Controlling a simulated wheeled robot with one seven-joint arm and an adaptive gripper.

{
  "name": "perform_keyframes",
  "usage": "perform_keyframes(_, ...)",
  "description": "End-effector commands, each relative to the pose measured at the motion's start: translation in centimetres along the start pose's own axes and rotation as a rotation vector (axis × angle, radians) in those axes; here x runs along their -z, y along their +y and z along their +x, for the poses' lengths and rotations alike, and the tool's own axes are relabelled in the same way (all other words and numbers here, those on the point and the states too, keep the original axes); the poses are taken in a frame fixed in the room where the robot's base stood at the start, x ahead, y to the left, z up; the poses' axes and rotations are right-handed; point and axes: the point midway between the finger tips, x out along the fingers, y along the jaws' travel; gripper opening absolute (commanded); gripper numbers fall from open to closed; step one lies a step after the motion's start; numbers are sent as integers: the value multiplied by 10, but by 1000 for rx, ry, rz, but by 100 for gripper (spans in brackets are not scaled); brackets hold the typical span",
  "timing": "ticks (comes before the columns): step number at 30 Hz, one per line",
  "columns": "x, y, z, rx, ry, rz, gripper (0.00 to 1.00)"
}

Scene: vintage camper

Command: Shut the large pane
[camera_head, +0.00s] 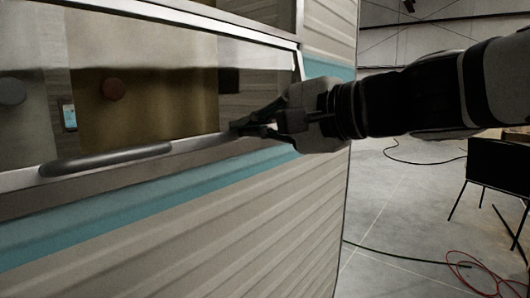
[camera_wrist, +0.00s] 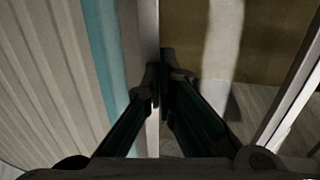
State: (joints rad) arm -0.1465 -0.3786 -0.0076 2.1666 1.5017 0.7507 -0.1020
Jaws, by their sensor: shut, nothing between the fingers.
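The large pane (camera_head: 150,100) is a wide see-through window in the camper's side, with a pale frame. A long dark grey handle (camera_head: 105,158) runs along its lower edge. My gripper (camera_head: 236,128) is at the pane's lower right part, fingers pointing left along the bottom frame. In the wrist view my gripper (camera_wrist: 164,77) has its fingertips together over the frame strip, with nothing seen between them. The pane (camera_wrist: 200,35) shows to the right of that strip. I cannot tell whether the fingers touch the frame, or how far the pane stands open.
The camper's ribbed cream wall (camera_head: 230,230) with a teal stripe (camera_head: 130,218) lies below the window. A black chair (camera_head: 500,165) and red cable (camera_head: 470,275) are on the floor at right.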

Motion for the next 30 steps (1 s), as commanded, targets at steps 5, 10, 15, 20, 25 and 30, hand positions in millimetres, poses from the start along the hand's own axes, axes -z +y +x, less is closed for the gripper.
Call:
perform_keyframes(5,0,7,12,59,-2,0,0)
perform_keyframes(10,0,6,20,98,0,-1,0)
perform_keyframes(15,0,6,27,97,1,-2,0)
perform_keyframes(20,0,5,33,95,-1,-1,0)
perform_keyframes(25,0,5,37,93,0,-1,0)
perform_keyframes(30,0,4,39,94,0,0,0)
